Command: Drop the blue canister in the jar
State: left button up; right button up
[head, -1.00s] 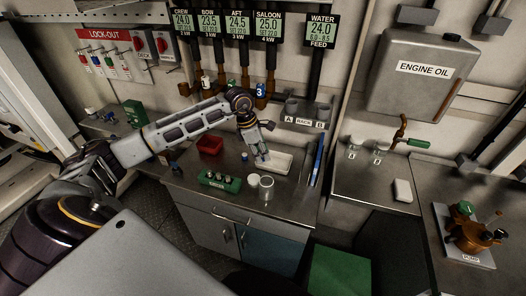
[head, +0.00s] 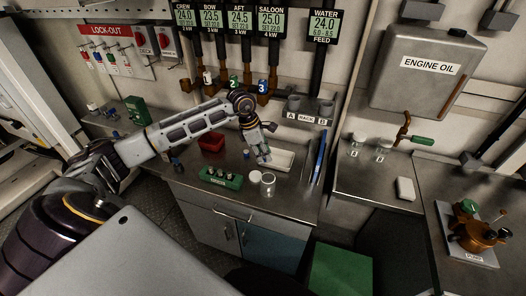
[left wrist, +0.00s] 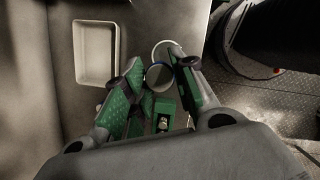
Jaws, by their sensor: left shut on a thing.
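My left gripper (head: 264,161) points down above the counter, between the white tray and the glass jar (head: 268,187). The jar stands upright on the counter with an open round mouth, and shows beyond the green-padded fingers in the left wrist view (left wrist: 159,77). The canister appears outside the jar. My right gripper is not in view.
A green rack (head: 221,178) with several small items stands to the left. A shallow white tray (head: 284,160) lies behind, with a red bin (head: 211,142) further left. A blue tool stands upright at right (head: 319,160).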

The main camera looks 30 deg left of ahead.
pick_arm(q)
jog(key=shift+f+b, duration=0.65)
jog(key=shift+f, duration=1.35)
jog(key=o, duration=0.8)
jog(key=shift+o, duration=0.2)
jog(key=v, duration=1.2)
